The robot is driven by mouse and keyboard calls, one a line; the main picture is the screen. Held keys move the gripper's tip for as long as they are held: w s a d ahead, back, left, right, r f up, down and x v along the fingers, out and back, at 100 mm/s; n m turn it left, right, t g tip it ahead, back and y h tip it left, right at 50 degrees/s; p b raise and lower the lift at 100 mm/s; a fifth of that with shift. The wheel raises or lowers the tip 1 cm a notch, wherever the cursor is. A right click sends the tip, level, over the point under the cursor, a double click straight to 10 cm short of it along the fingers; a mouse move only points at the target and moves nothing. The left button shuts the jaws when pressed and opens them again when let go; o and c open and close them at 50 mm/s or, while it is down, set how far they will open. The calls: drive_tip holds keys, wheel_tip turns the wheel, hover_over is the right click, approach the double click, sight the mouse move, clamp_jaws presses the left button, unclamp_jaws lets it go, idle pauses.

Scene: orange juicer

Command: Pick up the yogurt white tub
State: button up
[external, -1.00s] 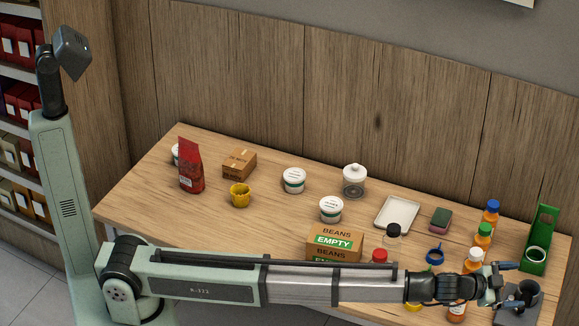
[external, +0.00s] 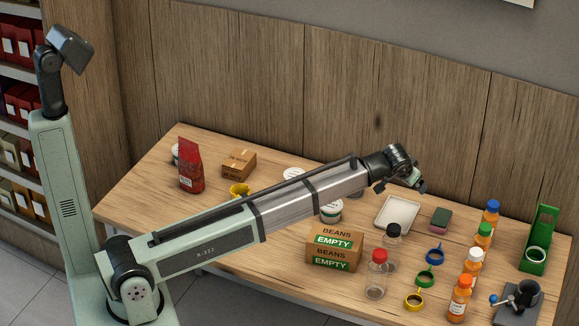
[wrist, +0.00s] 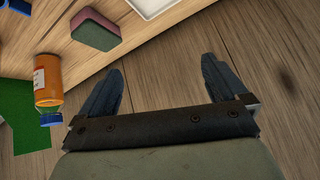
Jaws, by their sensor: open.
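Several white tubs with dark green bands stand on the wooden table. One tub (external: 331,213) is in the middle, its upper left side covered by my forearm. Another tub (external: 293,173) is farther back, with only its top showing above the forearm. A third white tub (external: 175,154) is mostly hidden behind the red bag. My gripper (external: 415,185) is raised above the back right part of the table, to the right of these tubs. In the wrist view my gripper (wrist: 157,75) is open and empty, with no tub in sight.
Orange bottles (external: 460,298) stand at the right. BEANS boxes (external: 334,251) and clear bottles (external: 375,289) stand at the front. The wooden wall (external: 440,120) rises behind.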

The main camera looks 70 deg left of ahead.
drive_tip(key=s+a+f+n+g+h, duration=0.1)
drive_tip(key=s+a+n+g, duration=0.1)
drive_tip(key=s+a, duration=0.55)
drive_tip(key=s+a+n+g+h, duration=0.15)
drive_tip(key=s+a, duration=0.35)
drive_tip(key=a, duration=0.5)
drive_tip(key=n+g+h, duration=0.2)
drive_tip(key=n+g, duration=0.1)
drive_tip(key=n, duration=0.1)
hover_over(295, 173)
drive_tip(key=shift+m, duration=0.25)
wheel_tip(295, 173, down, 7)
drive_tip(key=shift+s+a+f, duration=0.1)
drive_tip(key=shift+s+a, duration=0.05)
drive_tip(key=shift+f, duration=3.15)
drive_tip(key=shift+c, duration=0.5)
drive_tip(key=c, duration=0.9)
